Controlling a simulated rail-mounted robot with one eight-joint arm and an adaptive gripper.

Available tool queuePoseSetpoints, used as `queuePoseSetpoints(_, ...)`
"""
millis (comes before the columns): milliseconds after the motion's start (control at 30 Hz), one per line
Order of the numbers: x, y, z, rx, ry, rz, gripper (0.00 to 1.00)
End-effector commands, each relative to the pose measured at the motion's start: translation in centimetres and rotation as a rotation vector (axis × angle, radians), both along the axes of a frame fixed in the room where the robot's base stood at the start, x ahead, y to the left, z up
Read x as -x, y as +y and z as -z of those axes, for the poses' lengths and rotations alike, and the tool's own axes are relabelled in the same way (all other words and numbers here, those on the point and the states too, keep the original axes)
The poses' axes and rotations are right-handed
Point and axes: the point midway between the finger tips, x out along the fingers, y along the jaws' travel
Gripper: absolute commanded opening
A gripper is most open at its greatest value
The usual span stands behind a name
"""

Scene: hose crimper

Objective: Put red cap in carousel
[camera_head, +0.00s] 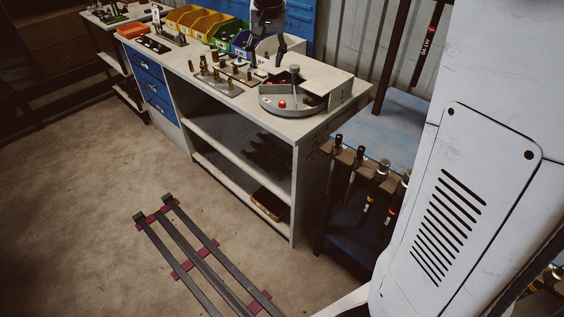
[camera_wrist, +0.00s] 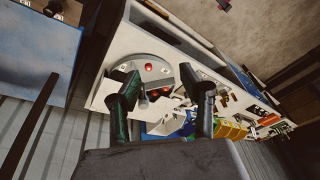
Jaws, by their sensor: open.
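The carousel (camera_head: 268,106) is a round grey tray with a centre post at the right end of the workbench. My gripper (camera_head: 268,54) is over the back of the bench, behind the carousel. In the wrist view my gripper (camera_wrist: 163,88) is open, with nothing visible held between its dark fingers.
A rack of upright brass-coloured fittings (camera_head: 215,72) stands left of the carousel. Yellow bins (camera_head: 200,24), with green and blue ones, line the bench's back. A grey panel (camera_head: 342,92) stands at the carousel's right. Floor rails (camera_head: 190,240) lie in front with clear floor around.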

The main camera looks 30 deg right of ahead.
Motion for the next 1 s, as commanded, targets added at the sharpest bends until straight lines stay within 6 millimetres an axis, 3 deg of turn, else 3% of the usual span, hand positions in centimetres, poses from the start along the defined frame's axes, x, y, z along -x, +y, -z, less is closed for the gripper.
queuePoseSetpoints(33,1.7,0.9,-0.4,0.006,-0.016,-0.022,0.40)
queuePoseSetpoints(233,7.6,3.5,-1.0,0.034,-0.078,-0.109,0.40)
queuePoseSetpoints(467,14.3,6.1,-0.3,0.067,-0.151,-0.206,0.40)
queuePoseSetpoints(800,23.7,9.0,3.5,0.121,-0.259,-0.346,0.40)
queuePoseSetpoints(1000,27.7,10.1,6.4,0.148,-0.311,-0.412,0.40)
